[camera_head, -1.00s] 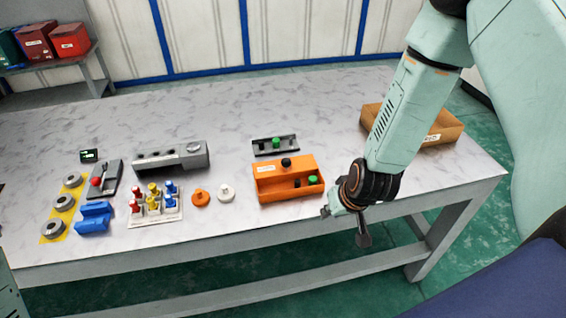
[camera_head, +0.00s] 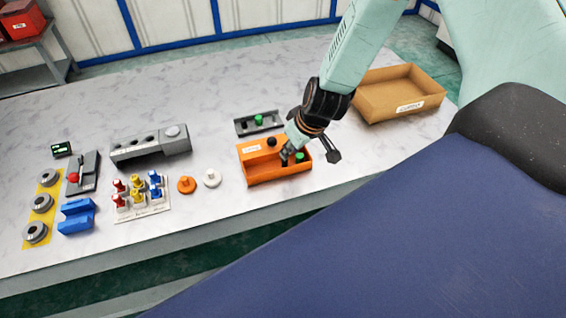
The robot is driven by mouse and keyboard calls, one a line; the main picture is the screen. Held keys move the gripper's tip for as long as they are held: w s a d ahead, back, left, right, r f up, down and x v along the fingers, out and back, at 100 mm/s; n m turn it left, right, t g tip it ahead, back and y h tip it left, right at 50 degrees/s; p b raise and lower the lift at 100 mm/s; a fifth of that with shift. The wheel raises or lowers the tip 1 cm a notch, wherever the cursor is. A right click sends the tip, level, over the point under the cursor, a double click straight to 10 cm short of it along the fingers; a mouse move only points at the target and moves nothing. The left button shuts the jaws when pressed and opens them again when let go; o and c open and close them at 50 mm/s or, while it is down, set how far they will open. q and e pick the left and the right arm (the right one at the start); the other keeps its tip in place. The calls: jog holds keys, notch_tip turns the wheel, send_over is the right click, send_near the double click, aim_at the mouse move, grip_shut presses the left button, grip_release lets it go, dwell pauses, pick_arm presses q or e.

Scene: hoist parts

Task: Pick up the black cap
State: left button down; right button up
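An orange bin (camera_head: 262,176) stands on the table, holding small caps. A black cap (camera_head: 272,141) sits on its raised back part. A green cap (camera_head: 299,157) is inside the bin. My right gripper (camera_head: 309,157) reaches down over the bin's right part with its fingers spread and nothing visible between them. One finger is inside or just above the bin near the green cap; the other is at the bin's right side. The finger hides part of the bin's inside, so a second black cap there cannot be made out clearly. My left gripper is not in view.
Behind the bin is a dark tray (camera_head: 246,127) with a green cap. A cardboard box (camera_head: 372,107) stands to the right. An orange part (camera_head: 186,185) and a white part (camera_head: 211,178) lie left of the bin. Farther left is a rack (camera_head: 140,207) of coloured pieces.

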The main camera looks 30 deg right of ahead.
aim_at(285, 163)
jog(key=shift+d+b+x, duration=0.2)
jog(key=shift+b+x, duration=0.2)
jog(key=shift+x, duration=0.55)
jog(key=b+x, duration=0.3)
jog(key=shift+s+f, duration=0.1)
jog(key=shift+f, duration=0.4)
jog(key=shift+w+f+b, duration=0.45)
jog(key=shift+f+b, duration=0.1)
jog(key=shift+b, duration=0.05)
jog(key=shift+s+a+r, duration=0.1)
jog(key=shift+s+r, duration=0.05)
jog(key=shift+r, duration=0.05)
jog(key=shift+c, duration=1.8)
